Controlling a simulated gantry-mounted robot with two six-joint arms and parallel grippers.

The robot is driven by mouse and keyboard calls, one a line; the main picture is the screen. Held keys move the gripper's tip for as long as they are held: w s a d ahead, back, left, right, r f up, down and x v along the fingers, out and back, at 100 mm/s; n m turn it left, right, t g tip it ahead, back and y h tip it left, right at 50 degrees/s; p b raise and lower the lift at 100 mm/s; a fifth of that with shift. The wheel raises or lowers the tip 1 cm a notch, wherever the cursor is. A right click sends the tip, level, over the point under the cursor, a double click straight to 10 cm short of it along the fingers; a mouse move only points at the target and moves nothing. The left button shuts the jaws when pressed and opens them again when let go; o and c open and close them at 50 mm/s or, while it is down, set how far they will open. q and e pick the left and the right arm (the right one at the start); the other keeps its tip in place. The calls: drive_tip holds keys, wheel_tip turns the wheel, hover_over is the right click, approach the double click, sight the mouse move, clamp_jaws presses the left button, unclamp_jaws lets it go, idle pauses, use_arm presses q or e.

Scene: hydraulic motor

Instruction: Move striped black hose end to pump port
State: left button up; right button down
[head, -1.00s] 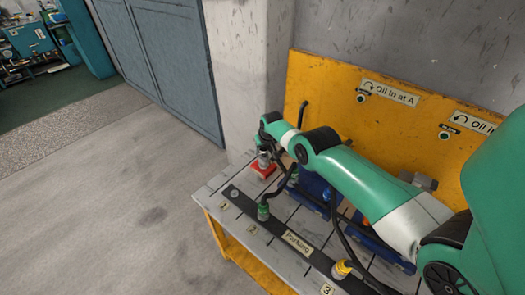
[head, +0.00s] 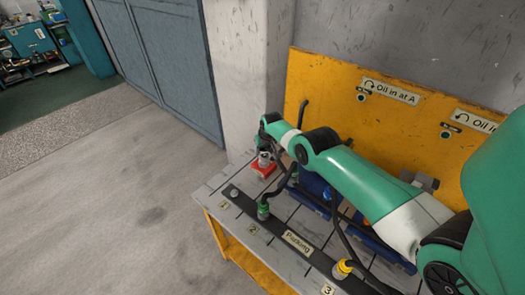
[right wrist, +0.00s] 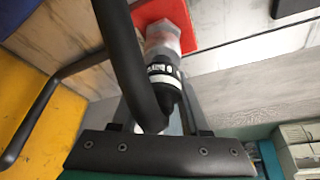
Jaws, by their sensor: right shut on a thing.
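The striped black hose end (right wrist: 163,74), with black and white bands, is between the fingers of my right gripper (right wrist: 160,98), which is shut on it. The black hose (right wrist: 128,60) runs back past the gripper. Just beyond the hose end is a grey-white fitting (right wrist: 161,38) on a red block (right wrist: 178,12). The hose end lines up with the fitting and looks close to or touching it; I cannot tell if it is seated. In the head view, my right gripper (head: 264,149) is small, above the red block (head: 264,171) at the table's left back. My left gripper is not in view.
A black parking strip (head: 275,228) on the grey table holds a green-ended hose (head: 263,211) and a yellow-ended hose (head: 343,269). Blue parts (head: 314,187) lie under my right arm. A yellow panel (head: 330,95) stands behind. The floor at left is clear.

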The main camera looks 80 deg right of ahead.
drive_tip(key=shift+f+b, duration=0.3)
drive_tip(key=shift+f, duration=0.15)
drive_tip(key=c, duration=0.8)
unclamp_jaws()
drive_tip(key=shift+c, duration=0.2)
drive_tip(key=o, duration=0.5)
drive_tip(key=shift+o, duration=0.2)
drive_tip(key=shift+r, duration=0.1)
wheel_tip(320, 180, up, 6)
drive_tip(key=p, duration=0.6)
